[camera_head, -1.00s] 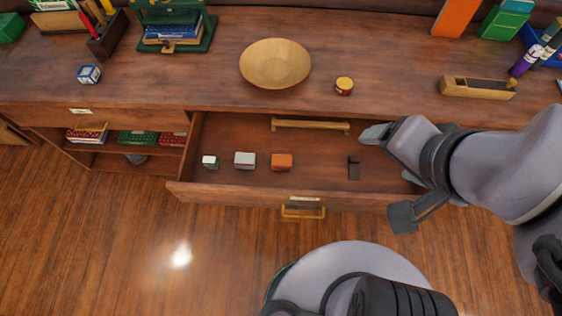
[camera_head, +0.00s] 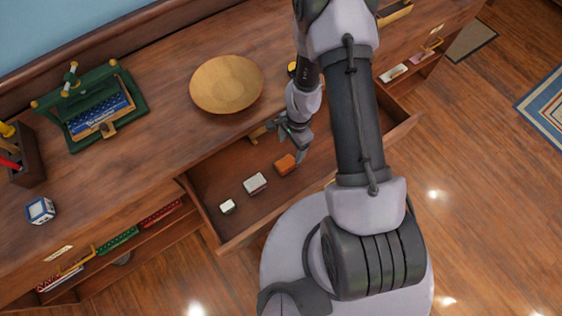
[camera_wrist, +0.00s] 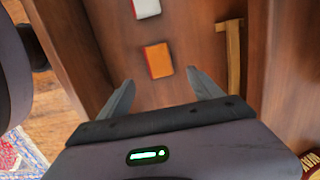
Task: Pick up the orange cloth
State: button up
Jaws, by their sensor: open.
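My gripper (camera_head: 285,132) is open and empty, above the drawer and just behind the cloth in the head view. In the wrist view its two fingers (camera_wrist: 163,88) are spread apart, and the cloth lies beyond their tips. I see no contact between them.
A white-topped grey block (camera_head: 255,183) and a smaller white-green one (camera_head: 227,206) lie left of the cloth in the drawer. A wooden bowl (camera_head: 227,84) stands on the top behind. My arm hides the drawer's right part.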

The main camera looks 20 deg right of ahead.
aim_at(286, 163)
jog(key=f+b, duration=0.1)
jog(key=f, duration=0.1)
jog(key=f+b, duration=0.1)
jog(key=f, duration=0.3)
jog(key=shift+s+a+b, duration=0.1)
jog(key=shift+a+b, duration=0.25)
jog(key=shift+b, duration=0.05)
jog(key=f+b, duration=0.3)
jog(key=a+f+b, duration=0.1)
jog(key=f, duration=0.1)
jog(key=shift+s+f, duration=0.15)
jog(key=shift+s, duration=0.1)
jog(key=shift+c, duration=0.4)
jog(key=c, duration=1.4)
jog(key=shift+o, duration=0.2)
notch_tip(286, 163, up, 10)
jog(key=p, duration=0.6)
jog(key=shift+r+p, duration=0.2)
jog(key=shift+p, duration=0.15)
